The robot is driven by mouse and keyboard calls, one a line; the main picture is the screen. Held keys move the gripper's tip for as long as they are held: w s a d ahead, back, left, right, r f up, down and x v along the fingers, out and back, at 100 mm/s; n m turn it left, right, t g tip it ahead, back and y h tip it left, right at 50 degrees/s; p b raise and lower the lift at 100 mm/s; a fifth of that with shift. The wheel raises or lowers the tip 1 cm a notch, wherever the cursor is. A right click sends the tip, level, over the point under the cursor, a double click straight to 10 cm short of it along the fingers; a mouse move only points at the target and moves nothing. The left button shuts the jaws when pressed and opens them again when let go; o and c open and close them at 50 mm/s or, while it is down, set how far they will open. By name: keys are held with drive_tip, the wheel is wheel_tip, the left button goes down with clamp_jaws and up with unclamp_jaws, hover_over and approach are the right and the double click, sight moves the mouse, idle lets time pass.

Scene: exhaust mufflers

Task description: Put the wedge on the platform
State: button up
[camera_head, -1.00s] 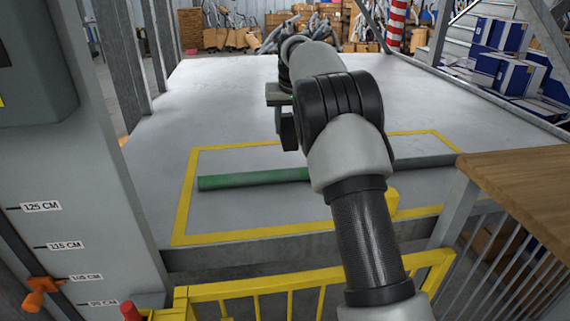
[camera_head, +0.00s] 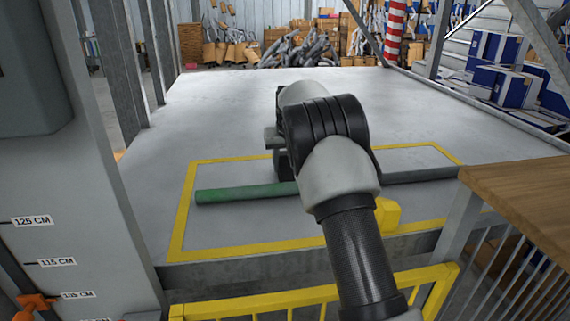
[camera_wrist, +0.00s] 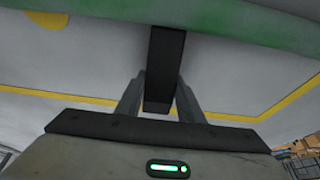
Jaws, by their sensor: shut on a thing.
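My gripper (camera_wrist: 159,88) is shut on a dark, narrow block, which I take to be the wedge (camera_wrist: 166,55), between its two grey fingers in the wrist view. In the head view my arm hides most of the gripper and the wedge. The platform (camera_head: 230,110) is a broad light-grey deck with a yellow outlined rectangle near its front edge. My gripper is over this marked area, close to a green and grey bar (camera_head: 245,192) lying across it. The bar's green part also shows in the wrist view (camera_wrist: 235,22). I cannot tell whether the wedge touches the platform.
A small yellow object (camera_head: 388,214) sits by the platform's front edge, partly behind my arm. A yellow railing (camera_head: 255,305) stands in front. A wooden top (camera_head: 520,190) is at the right, steel posts at the left. The back of the platform is clear.

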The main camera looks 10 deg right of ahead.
drive_tip(key=o, duration=1.2)
drive_tip(key=shift+f, duration=0.1)
